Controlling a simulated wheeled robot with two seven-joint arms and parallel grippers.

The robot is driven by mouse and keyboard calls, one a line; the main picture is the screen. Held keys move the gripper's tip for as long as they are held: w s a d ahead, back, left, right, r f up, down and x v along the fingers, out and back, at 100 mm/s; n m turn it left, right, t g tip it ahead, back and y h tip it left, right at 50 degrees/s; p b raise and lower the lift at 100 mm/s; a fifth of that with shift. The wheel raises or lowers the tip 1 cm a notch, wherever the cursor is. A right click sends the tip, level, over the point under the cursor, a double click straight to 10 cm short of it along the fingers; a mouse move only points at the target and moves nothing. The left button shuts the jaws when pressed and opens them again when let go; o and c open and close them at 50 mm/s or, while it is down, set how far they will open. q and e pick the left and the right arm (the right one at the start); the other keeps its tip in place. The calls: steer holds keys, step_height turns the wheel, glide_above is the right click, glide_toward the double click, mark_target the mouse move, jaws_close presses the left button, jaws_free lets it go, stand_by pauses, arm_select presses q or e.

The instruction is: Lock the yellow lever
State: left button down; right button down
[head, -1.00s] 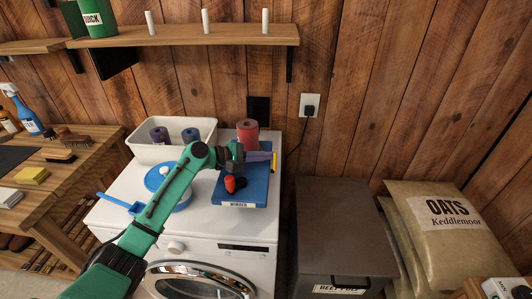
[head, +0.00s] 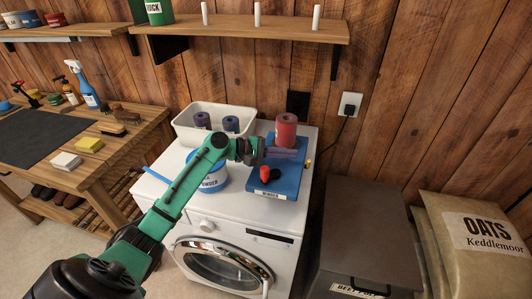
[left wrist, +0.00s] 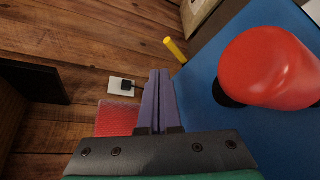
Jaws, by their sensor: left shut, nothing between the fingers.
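The yellow lever (head: 308,163) is a small upright peg at the right edge of the blue winder base (head: 286,186), which lies on a white washing machine. In the left wrist view the yellow lever (left wrist: 176,50) stands at the blue base's edge, just beyond the fingertips. My left gripper (head: 295,153) is over the winder with its purple fingers shut and empty. Its tips (left wrist: 158,73) point towards the lever's side, with a small gap seen between them and the lever. The lever's foot is partly unclear. My right gripper is out of view.
A red roll (head: 286,131) stands behind the fingers and a red knob (head: 265,171) in front of them. A dark feed bin (head: 362,215) is at the right.

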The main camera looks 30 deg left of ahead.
arm_select(q)
steer(key=b+v, duration=0.2)
steer(key=v, duration=0.7)
steer(key=shift+s+a, duration=0.1)
steer(key=shift+s, duration=0.1)
steer(key=shift+s+a+r, duration=0.2)
steer(key=shift+s+a, duration=0.1)
